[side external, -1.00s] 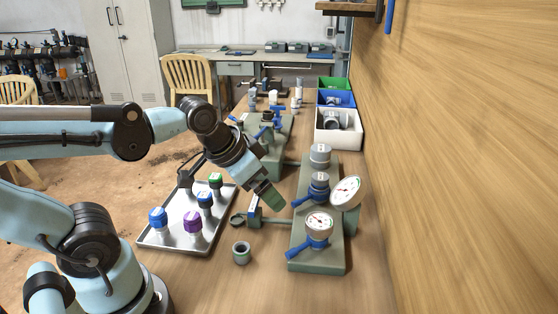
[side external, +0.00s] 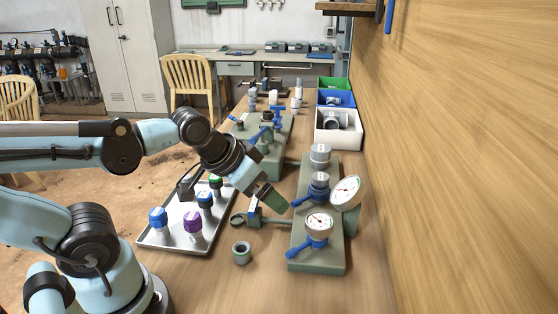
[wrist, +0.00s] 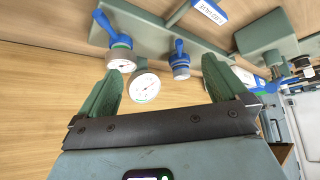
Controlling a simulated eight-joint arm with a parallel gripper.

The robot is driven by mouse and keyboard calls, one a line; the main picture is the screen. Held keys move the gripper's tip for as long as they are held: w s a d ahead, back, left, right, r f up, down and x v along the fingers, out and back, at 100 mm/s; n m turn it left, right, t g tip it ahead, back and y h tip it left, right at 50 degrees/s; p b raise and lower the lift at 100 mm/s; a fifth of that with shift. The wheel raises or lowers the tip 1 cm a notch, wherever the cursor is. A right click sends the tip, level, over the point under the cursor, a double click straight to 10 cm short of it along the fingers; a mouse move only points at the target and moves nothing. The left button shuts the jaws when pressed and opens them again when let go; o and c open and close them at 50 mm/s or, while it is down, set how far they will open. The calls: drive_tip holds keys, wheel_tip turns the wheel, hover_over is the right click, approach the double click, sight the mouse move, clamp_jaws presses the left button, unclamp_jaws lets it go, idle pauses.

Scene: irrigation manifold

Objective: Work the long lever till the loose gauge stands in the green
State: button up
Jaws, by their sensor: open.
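My gripper (side external: 279,204) hangs open over the bench, just left of the manifold block; its green fingers flank empty space in the wrist view (wrist: 163,85). A large white-faced gauge (side external: 346,192) stands tilted at the block's right side and shows between the fingers in the wrist view (wrist: 145,88). A smaller gauge (side external: 319,223) sits on the front valve, beside a blue lever (side external: 297,251). The middle valve has another blue lever (side external: 303,200), close to my fingertips; touching or apart is unclear. I cannot tell which gauge is loose, nor read the needles surely.
A metal tray (side external: 158,240) with blue, purple and green-capped parts lies left of my gripper. A grey-green ring-shaped fitting (side external: 242,252) stands on the bench in front. White, blue and green bins (side external: 338,142) line the wall behind. The front bench is mostly clear.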

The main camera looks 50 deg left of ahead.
idle(0.3)
drive_tip(key=shift+c, duration=1.1)
drive_tip(key=shift+w+a+r, duration=0.15)
drive_tip(key=shift+w+r, duration=0.05)
drive_tip(key=shift+r, duration=0.05)
drive_tip(key=shift+c, duration=1.3)
drive_tip(key=w+a+r+n+g, duration=0.1)
drive_tip(key=w+a+r, duration=0.1)
drive_tip(key=r, duration=0.1)
drive_tip(key=w+a+r+n, duration=0.1)
drive_tip(key=w+a+r, duration=0.1)
drive_tip(key=r, duration=0.2)
drive_tip(key=w+a+r+n+g+y, duration=0.1)
drive_tip(key=a+r+n, duration=0.1)
drive_tip(key=a+r, duration=0.1)
drive_tip(key=shift+w+r+g, duration=0.15)
drive_tip(key=shift+w+g, duration=0.15)
drive_tip(key=shift+w, duration=0.1)
clamp_jaws()
drive_tip(key=w+a+r+n+g, duration=0.2)
drive_tip(key=a+r+n+g, duration=0.1)
drive_tip(key=a+r+n, duration=0.2)
drive_tip(key=shift+w+a+r+y, duration=0.35)
drive_tip(key=shift+a+r, duration=1)
drive_tip(key=shift+a, duration=1)
